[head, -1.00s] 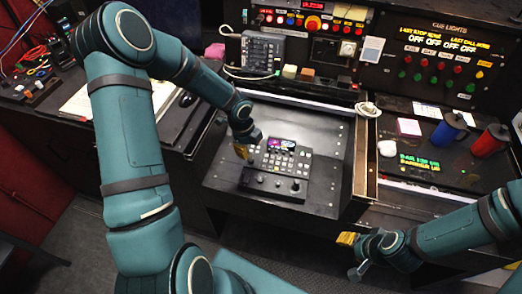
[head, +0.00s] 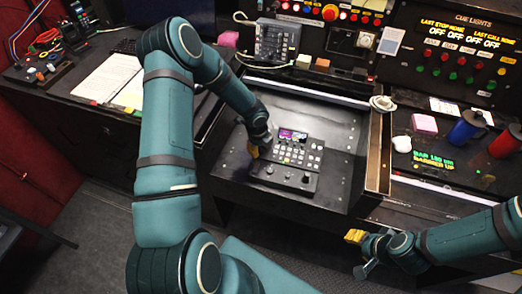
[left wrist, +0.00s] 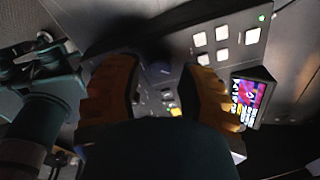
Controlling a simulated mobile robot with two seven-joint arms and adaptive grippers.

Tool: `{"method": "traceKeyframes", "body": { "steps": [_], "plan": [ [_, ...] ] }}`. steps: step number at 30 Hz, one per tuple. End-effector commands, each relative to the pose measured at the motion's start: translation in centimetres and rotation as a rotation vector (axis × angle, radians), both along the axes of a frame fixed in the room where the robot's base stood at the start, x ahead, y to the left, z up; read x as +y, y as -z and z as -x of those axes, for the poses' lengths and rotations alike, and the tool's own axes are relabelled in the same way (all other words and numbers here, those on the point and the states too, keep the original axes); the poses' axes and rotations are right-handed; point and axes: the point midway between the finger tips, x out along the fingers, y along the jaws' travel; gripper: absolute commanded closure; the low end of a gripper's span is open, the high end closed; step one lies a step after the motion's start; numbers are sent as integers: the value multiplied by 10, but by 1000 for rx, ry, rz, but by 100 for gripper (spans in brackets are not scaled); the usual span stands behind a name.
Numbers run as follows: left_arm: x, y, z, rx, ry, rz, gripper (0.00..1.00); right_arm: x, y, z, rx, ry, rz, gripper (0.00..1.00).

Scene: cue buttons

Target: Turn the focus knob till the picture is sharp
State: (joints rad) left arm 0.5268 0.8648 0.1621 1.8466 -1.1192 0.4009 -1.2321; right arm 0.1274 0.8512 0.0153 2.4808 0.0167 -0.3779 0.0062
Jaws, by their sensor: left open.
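The black control panel (head: 262,178) lies on the dark desk, with a small lit screen (head: 293,135), several pale buttons, and a row of dark knobs (head: 287,174) along its front edge. Which knob sets focus cannot be told. My left gripper (head: 254,150) is at the panel's left edge, left of the screen and behind the knobs. My right gripper (head: 358,252) hangs at the lower right, away from the panel.
The desk drawer edge (head: 375,150) runs right of the panel. A blue mug (head: 466,130), a red mug (head: 506,142) and a pink block (head: 424,123) stand further right. An open book (head: 105,78) lies at the left. The desk around the panel is clear.

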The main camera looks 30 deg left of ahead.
Motion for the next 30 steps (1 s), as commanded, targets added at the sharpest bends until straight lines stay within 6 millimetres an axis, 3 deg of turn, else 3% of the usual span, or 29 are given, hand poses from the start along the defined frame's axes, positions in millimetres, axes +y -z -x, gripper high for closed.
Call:
{"method": "traceKeyframes", "body": {
  "steps": [6, 15, 16, 19, 30],
  "plan": [
    [0, 16, -2, 0, -1, -1, 61, 0, 3, 1, 2, -2, 0, 53],
    [0, 17, -2, 0, -1, -1, 61, 0, 2, 1, 2, -2, -1, 53],
    [0, 17, -2, 0, -1, -1, 65, 0, 2, 1, 2, -2, -1, 53],
    [0, 17, -2, 0, -1, -1, 100, 0, 2, 1, 2, -2, -1, 53],
    [0, 18, -2, -3, -27, 2, 100, 0, 6, 2, 4, -4, -1, 53]
  ]
}}
